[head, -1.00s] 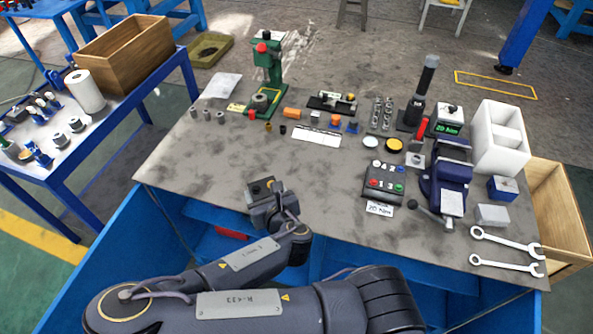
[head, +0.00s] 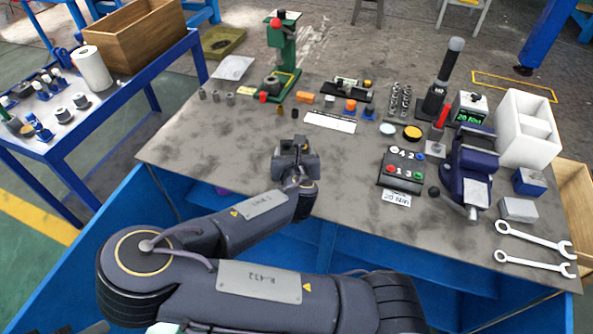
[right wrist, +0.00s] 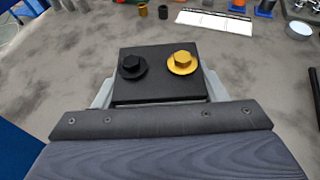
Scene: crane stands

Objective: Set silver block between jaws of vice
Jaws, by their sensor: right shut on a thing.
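The blue vice (head: 463,182) stands at the right of the table in the head view. A silver-grey block (head: 518,209) lies on the table just right of the vice, apart from it. The vice's jaw gap is hard to make out from here. My right gripper (head: 296,158) is over the middle front of the table, well left of the vice. It is shut on a black block (right wrist: 158,88) with a black bolt and a gold bolt on top, seen between the pale fingers in the right wrist view. My left gripper is not in view.
A button box (head: 402,171) stands left of the vice. A blue block (head: 529,181), a white holder (head: 526,128) and two wrenches (head: 535,250) are around it. A green press (head: 283,55) stands at the back. The table's left front is clear.

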